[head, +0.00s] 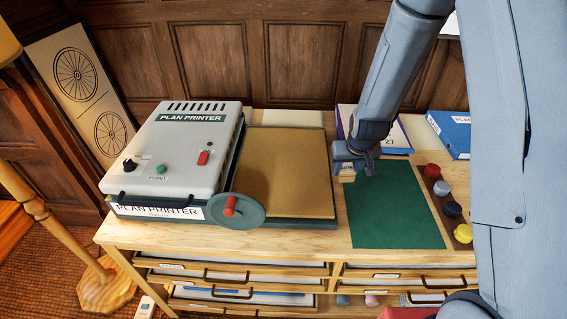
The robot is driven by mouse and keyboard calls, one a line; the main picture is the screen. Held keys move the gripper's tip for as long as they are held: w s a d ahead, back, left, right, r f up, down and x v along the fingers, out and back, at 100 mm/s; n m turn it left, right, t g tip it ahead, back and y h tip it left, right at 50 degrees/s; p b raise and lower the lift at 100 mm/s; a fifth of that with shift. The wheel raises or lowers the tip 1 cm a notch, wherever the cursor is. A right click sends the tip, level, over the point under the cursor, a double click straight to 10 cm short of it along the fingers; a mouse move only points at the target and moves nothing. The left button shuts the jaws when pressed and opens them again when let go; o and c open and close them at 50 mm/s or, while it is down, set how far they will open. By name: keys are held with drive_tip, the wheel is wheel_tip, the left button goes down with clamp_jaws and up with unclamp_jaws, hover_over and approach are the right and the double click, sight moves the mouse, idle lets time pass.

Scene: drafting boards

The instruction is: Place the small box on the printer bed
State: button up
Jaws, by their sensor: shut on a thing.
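The plan printer (165,150) is a grey-white machine on the left of the wooden cabinet. Its bed (287,170) is a flat tan surface in a dark green frame, to the right of the lid, and is bare. My gripper (352,167) is over the back left corner of the green mat, just right of the bed. It is shut on a small pale tan thing (347,178), probably the small box, mostly hidden by the gripper. I cannot tell whether this thing touches the surface below.
A green wheel with a red handle (230,205) stands at the printer's front. A green mat (395,215) lies right of the bed. A rack of coloured knobs (432,170) is farther right. A purple-edged box (400,138) and a blue folder (450,128) are behind.

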drive_tip(key=shift+n+y, duration=0.3)
drive_tip(key=shift+n, duration=0.4)
drive_tip(key=w+a+r, duration=0.1)
drive_tip(key=w, duration=0.1)
drive_tip(key=w+a+b, duration=0.1)
drive_tip(key=w+a, duration=0.1)
drive_tip(key=w, duration=0.1)
drive_tip(key=w+a+r+b, duration=0.1)
drive_tip(key=w+a, duration=0.1)
drive_tip(key=w, duration=0.1)
drive_tip(key=shift+w+r, duration=0.25)
drive_tip(key=shift+r, duration=0.05)
wheel_tip(320, 180, up, 6)
drive_tip(key=n+b, duration=0.2)
hover_over(304, 147)
drive_tip(key=s+d, duration=0.1)
drive_tip(key=s, duration=0.1)
drive_tip(key=shift+y, duration=0.5)
drive_tip(key=shift+w+a+f+p, duration=0.1)
drive_tip(key=shift+f+p, duration=0.6)
drive_tip(key=shift+f, duration=1.8)
drive_tip(key=shift+a+f+p, duration=0.1)
drive_tip(key=shift+f+p, duration=0.6)
drive_tip(key=shift+f, duration=1.75)
drive_tip(key=shift+f, duration=0.1)
drive_tip(key=o, duration=1)
drive_tip(key=shift+o, duration=0.4)
